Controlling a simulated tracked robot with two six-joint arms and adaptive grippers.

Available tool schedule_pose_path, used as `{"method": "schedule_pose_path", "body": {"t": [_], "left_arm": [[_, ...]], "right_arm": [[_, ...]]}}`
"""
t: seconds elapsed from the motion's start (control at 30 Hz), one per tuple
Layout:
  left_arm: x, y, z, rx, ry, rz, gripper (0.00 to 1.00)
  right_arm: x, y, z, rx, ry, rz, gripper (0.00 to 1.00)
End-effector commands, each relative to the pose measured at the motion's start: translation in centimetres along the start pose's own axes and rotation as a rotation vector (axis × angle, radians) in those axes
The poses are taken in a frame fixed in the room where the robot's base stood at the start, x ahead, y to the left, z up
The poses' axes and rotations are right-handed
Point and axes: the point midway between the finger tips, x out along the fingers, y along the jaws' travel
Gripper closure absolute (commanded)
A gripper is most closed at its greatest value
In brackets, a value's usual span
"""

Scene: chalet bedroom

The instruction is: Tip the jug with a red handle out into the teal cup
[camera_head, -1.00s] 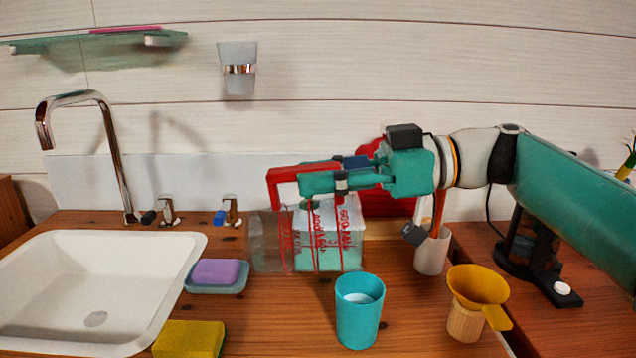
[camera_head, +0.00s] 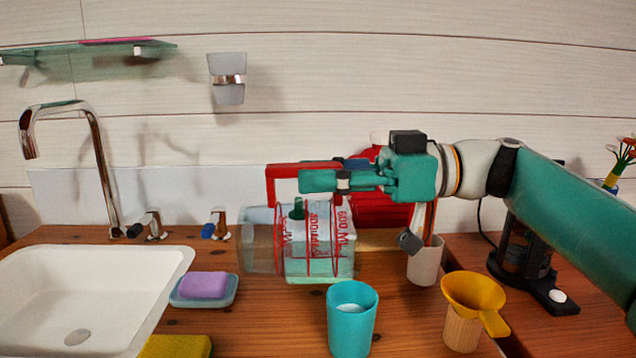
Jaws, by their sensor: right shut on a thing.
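The clear jug (camera_head: 262,252) is tipped onto its side, with red printed markings, a red handle (camera_head: 285,170) on top and pale liquid inside. My right gripper (camera_head: 318,181) is shut on the red handle, reaching in from the right. The jug is low over the counter, behind and left of the teal cup; I cannot tell if it touches the wood. The teal cup (camera_head: 350,335) stands upright at the front, with something whitish inside. No stream shows between jug and cup. My left gripper is out of view.
A yellow funnel (camera_head: 472,291) on a wooden holder (camera_head: 461,328) stands right of the cup. A white utensil cup (camera_head: 425,263) stands behind it. A sink (camera_head: 75,305), soap dish (camera_head: 204,296) and yellow sponge (camera_head: 177,347) are on the left. A red object (camera_head: 383,205) is behind the arm.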

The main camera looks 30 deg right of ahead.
Motion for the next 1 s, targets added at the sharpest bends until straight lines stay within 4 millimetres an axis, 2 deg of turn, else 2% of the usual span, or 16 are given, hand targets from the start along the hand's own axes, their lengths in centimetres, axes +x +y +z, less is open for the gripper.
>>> {"method": "schedule_pose_path", "body": {"t": [1.0], "left_arm": [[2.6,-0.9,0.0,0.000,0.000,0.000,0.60]], "right_arm": [[-1.4,0.0,-0.1,-0.001,0.095,0.001,1.00]]}}
